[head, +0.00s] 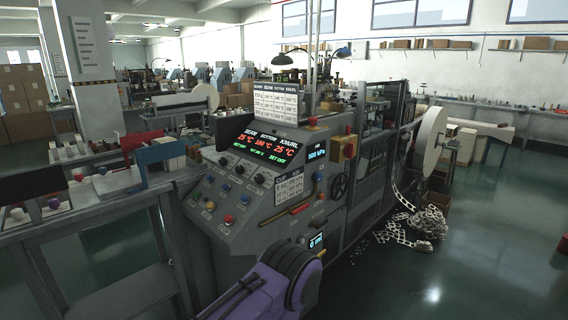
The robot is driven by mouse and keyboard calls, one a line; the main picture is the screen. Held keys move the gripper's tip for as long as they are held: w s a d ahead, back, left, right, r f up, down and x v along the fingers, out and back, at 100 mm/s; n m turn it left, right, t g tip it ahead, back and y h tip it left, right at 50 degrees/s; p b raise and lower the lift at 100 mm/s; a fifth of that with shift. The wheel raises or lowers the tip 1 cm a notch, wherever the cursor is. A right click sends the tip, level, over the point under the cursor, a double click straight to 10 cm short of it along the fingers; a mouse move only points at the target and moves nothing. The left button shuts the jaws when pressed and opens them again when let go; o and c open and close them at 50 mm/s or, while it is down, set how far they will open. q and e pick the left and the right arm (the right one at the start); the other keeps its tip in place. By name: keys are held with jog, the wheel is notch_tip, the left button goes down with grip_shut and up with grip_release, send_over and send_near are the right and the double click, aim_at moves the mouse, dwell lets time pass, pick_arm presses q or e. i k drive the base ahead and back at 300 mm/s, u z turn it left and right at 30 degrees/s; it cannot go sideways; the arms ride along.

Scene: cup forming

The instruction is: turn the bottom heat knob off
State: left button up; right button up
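The control panel (235,192) is on the sloped grey front of the machine. Its display (263,143) reads SEAM 25 °C, BOTTOM 100 °C and KNURL 25 °C. Under SEAM and KNURL it says SET OFF; the small green text under BOTTOM is hard to read. A row of three black knobs sits below the display. The middle one, the bottom heat knob (240,169), lies under the BOTTOM reading; its pointer is too small to read. A purple arm link of mine covers the lower middle of the view. Neither gripper shows.
Coloured buttons (228,219) sit lower on the panel. A yellow box with a red button (348,150) is to the right. A bench (100,225) with small parts stands left of the machine. Paper scrap (425,225) lies on the floor at right, beyond which the floor is open.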

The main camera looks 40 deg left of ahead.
aim_at(240, 169)
jog(key=u, duration=0.2)
jog(key=i, duration=0.7)
jog(key=u, duration=0.6)
